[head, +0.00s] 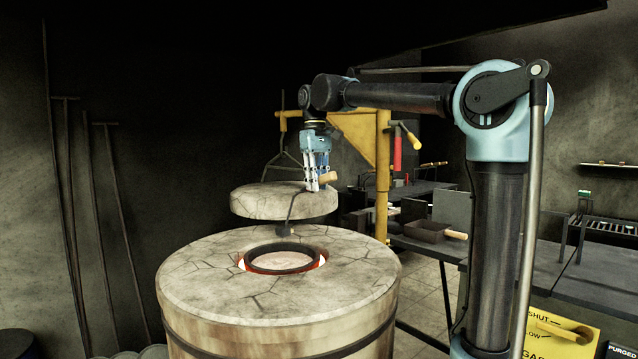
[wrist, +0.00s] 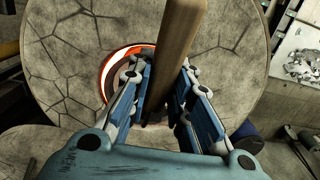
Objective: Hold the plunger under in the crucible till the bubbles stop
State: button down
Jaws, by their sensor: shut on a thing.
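My gripper (head: 318,180) is shut on the plunger's wooden handle (head: 329,177), which also shows between the fingers in the wrist view (wrist: 182,45). The plunger's thin dark rod (head: 291,207) bends down to a small dark head (head: 281,232). The head shows just behind and above the far rim of the crucible, outside the melt; I cannot tell whether it touches the furnace top. The crucible (head: 255,267) sits in the furnace opening with a dark rim, an orange glow around it and pale melt inside. In the wrist view my fingers partly hide the glowing opening (wrist: 108,72). No bubbles are discernible.
The round furnace (head: 200,275) has a cracked top. Its thick lid (head: 260,203) is swung back behind it near a yellow jib (head: 382,200). Long tools (head: 85,190) lean on the left wall.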

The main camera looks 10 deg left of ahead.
jog(key=shift+w+f, duration=0.1)
jog(key=shift+f, duration=0.8)
notch_tip(320, 180, down, 18)
dwell(1.3)
jog(key=shift+r, duration=0.1)
dwell(4.9)
